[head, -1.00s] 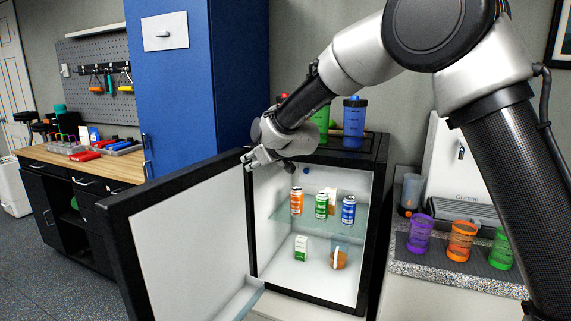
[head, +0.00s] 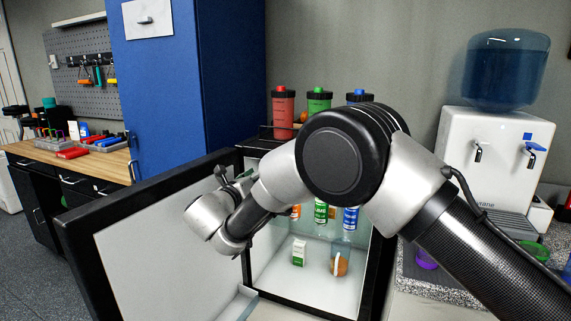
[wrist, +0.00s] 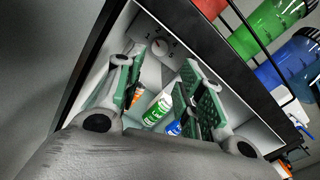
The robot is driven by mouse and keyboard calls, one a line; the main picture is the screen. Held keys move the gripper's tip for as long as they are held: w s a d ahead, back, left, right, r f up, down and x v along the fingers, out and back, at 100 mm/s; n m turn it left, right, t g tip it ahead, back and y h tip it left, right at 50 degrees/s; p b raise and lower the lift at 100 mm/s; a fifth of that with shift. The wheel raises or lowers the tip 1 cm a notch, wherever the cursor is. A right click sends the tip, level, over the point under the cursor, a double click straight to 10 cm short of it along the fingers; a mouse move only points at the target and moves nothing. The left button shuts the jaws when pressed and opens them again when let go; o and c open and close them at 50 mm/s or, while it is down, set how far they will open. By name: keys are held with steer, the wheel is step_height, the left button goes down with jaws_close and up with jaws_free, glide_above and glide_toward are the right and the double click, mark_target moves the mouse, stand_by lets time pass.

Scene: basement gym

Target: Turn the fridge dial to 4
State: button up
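The fridge dial (wrist: 160,46) shows in the wrist view as a small round knob on the pale inner panel near the fridge's top, with small marks around it. Its setting is too small to read with certainty. My gripper (wrist: 162,64) is open, its two green-padded fingers apart with the dial beyond and between their tips; I see no contact. In the head view my gripper (head: 232,178) is at the upper left of the fridge opening, and my arm hides the dial. The fridge (head: 377,275) stands open.
The open fridge door (head: 150,262) stands to the left. Inside are cans (head: 320,211), a small carton (head: 299,252) and a jug (head: 341,262). Bottles (head: 284,110) stand in a rack on top. A water dispenser (head: 485,160) is at the right.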

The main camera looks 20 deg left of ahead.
steer(key=w, duration=1.1)
steer(key=shift+w+d, duration=0.3)
steer(key=shift+d, duration=0.15)
steer(key=c, duration=0.8)
